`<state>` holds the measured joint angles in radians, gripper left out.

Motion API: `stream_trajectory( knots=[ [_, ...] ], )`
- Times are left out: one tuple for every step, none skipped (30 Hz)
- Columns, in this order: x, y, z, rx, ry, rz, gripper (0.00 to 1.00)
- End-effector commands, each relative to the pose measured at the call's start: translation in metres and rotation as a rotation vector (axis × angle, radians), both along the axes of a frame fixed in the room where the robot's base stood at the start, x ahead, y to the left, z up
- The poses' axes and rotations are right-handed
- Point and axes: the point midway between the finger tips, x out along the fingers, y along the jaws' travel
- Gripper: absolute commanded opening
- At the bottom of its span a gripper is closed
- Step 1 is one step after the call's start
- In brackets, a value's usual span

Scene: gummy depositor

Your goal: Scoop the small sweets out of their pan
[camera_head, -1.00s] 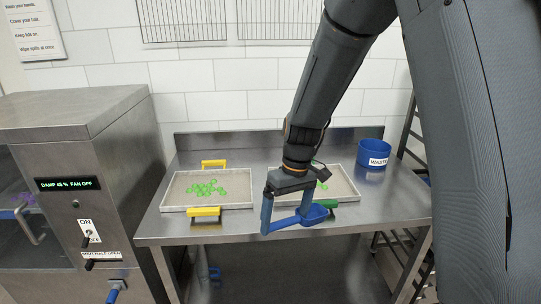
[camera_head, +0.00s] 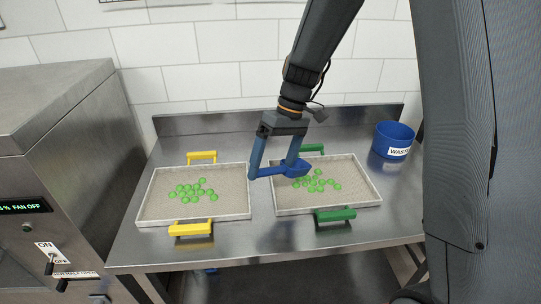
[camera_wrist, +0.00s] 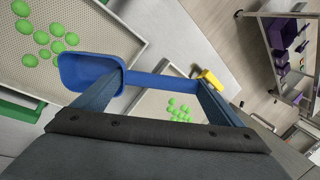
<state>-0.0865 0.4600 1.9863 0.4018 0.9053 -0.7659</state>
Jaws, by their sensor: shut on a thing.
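My gripper (camera_head: 272,171) is shut on a blue scoop; in the wrist view, the scoop's handle (camera_wrist: 163,80) lies between the fingers. The scoop's bowl (camera_head: 297,169) is to the right, seen over the far left part of the right pan (camera_head: 362,178), which has green handles. Several round green sweets (camera_head: 318,184) lie in that pan, just right of and nearer than the bowl. The left pan (camera_head: 153,203), with yellow handles, also holds several green sweets (camera_head: 190,191). The bowl looks empty in the wrist view (camera_wrist: 90,72). Any size difference between the sweets is hard to tell.
A blue waste tub (camera_head: 393,139) stands at the back right of the steel table (camera_head: 262,230). A steel machine (camera_head: 55,150) with switches is on the left. A narrow bare strip separates the pans. A wall closes the table's back.

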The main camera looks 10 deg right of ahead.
Motion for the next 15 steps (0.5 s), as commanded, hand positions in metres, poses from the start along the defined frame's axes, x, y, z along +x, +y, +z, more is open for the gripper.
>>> stream_trajectory(
  knots=[
    [0.0, 0.0, -0.001, 0.001, 0.001, 0.0, 0.51],
    [0.0, 0.0, -0.001, 0.001, 0.001, 0.0, 0.51],
    [0.0, 0.0, -0.002, 0.0, 0.001, 0.0, 0.51],
    [0.0, 0.0, -0.003, 0.0, 0.001, 0.0, 0.51],
    [0.0, 0.0, -0.004, 0.0, 0.001, 0.0, 0.51],
    [0.0, 0.0, -0.006, 0.0, 0.001, 0.0, 0.51],
    [0.0, 0.0, -0.008, 0.0, 0.001, 0.0, 0.51],
    [0.0, 0.0, -0.009, 0.0, 0.001, 0.0, 0.51],
    [0.0, 0.0, -0.011, 0.0, 0.002, 0.001, 0.51],
    [0.0, 0.0, -0.013, 0.001, 0.002, 0.002, 0.51],
    [0.0, 0.0, -0.015, 0.001, 0.002, 0.002, 0.51],
    [0.0, 0.0, -0.018, 0.001, 0.002, 0.002, 0.51],
    [0.0, -0.001, -0.02, 0.001, 0.003, 0.001, 0.51],
    [0.001, -0.001, -0.022, 0.0, 0.003, 0.001, 0.51],
    [0.001, -0.001, -0.025, 0.0, 0.003, 0.002, 0.51]
  ],
)
